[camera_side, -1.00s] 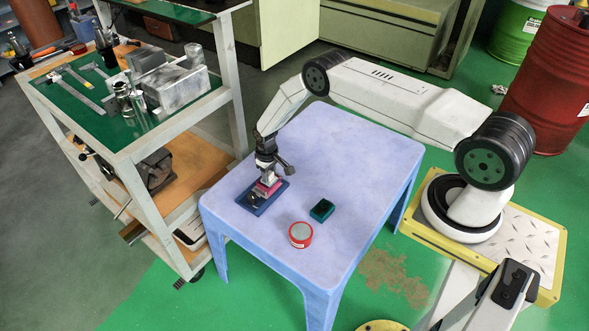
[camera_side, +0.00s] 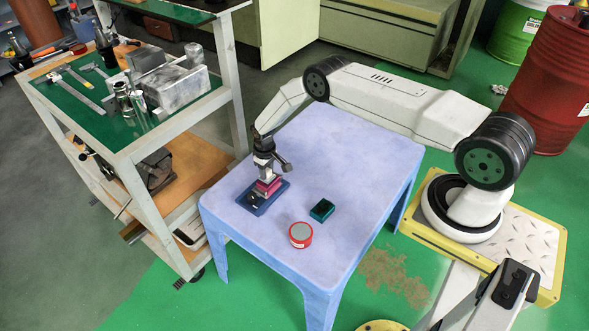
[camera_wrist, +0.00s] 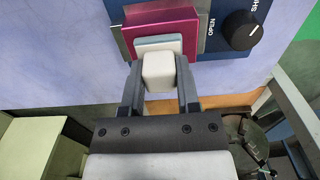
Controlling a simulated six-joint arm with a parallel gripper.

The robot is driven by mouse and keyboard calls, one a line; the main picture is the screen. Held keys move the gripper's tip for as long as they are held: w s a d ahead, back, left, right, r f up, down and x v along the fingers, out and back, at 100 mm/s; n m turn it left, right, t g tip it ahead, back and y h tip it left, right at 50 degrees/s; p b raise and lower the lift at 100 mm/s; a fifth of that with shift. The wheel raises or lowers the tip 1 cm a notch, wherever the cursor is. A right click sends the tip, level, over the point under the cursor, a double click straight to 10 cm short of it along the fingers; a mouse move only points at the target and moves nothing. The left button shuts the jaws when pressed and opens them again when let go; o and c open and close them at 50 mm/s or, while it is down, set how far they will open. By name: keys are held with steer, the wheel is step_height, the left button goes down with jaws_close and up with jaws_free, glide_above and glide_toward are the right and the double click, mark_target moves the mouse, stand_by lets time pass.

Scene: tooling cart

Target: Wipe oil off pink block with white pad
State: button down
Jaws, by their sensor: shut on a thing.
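The pink block (camera_wrist: 197,33) sits on a dark blue base with a black knob (camera_wrist: 241,30). It also shows in the side view (camera_side: 267,187), on the blue base (camera_side: 256,204) on the table. My gripper (camera_wrist: 159,76) is shut on the white pad (camera_wrist: 158,70), which has a grey-blue layer at its far end. The pad is over the pink block's face and looks close against it; whether they touch is hard to tell. In the side view my gripper (camera_side: 265,171) is upright right above the block. No oil can be made out on the visible part of the block.
A red round tin with a grey top (camera_side: 300,235) and a small dark green box (camera_side: 321,210) stand on the lavender table (camera_side: 345,160) right of the base. A tool cart (camera_side: 130,150) stands to the left. The table's far part is clear.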

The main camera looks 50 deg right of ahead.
steer(key=shift+s, duration=1.35)
steer(key=shift+w, duration=2.05)
steer(key=shift+r, duration=4.05)
steer(key=shift+s, duration=0.1)
